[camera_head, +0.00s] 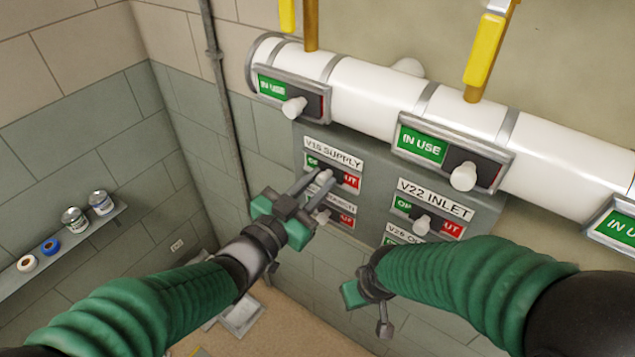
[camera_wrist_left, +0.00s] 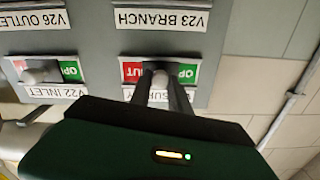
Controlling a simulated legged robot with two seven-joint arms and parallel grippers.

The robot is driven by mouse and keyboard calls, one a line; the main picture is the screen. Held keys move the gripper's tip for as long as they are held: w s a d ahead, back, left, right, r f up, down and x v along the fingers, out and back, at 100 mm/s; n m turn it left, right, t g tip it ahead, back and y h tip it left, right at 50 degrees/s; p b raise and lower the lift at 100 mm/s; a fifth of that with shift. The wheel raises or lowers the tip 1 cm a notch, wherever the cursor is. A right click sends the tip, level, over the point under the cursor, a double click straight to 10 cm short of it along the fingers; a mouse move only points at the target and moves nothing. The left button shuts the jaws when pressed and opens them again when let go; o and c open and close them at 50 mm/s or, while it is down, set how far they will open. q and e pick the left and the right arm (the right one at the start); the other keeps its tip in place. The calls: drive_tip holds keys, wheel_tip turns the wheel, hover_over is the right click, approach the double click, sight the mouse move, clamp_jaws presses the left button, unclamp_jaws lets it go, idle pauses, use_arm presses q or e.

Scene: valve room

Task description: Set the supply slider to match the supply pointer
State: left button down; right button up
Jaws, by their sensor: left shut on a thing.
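The supply slider, labelled V15 SUPPLY (camera_head: 333,153), is on the grey panel, with green at its left end and red at its right end. Its pale knob (camera_head: 323,176) is around the middle of the slot. My left gripper (camera_head: 318,182) is shut on this knob. In the left wrist view, which is upside down, the left fingers (camera_wrist_left: 161,88) close around the knob (camera_wrist_left: 160,77) between the red and green ends. My right gripper (camera_head: 382,318) hangs low in front of the wall, apart from the panel; its jaws are unclear. No supply pointer can be identified for certain.
The V22 INLET slider (camera_head: 421,224) is right of the supply slider, and the V23 BRANCH label (camera_wrist_left: 160,19) is close by. A white pipe (camera_head: 370,95) with IN USE plates runs above, with yellow handles (camera_head: 485,50). A shelf (camera_head: 70,240) holds cans and tape rolls.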

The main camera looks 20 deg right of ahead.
sight(318, 164)
use_arm(q)
drive_tip(key=shift+f, duration=0.15)
idle(0.4)
drive_tip(key=w+a, duration=0.2)
drive_tip(key=shift+w, duration=0.3)
drive_tip(key=c, duration=1.6)
unclamp_jaws()
drive_tip(key=shift+c, duration=0.2)
drive_tip(key=o, duration=0.4)
drive_tip(key=shift+w, duration=0.15)
drive_tip(key=shift+o, duration=0.2)
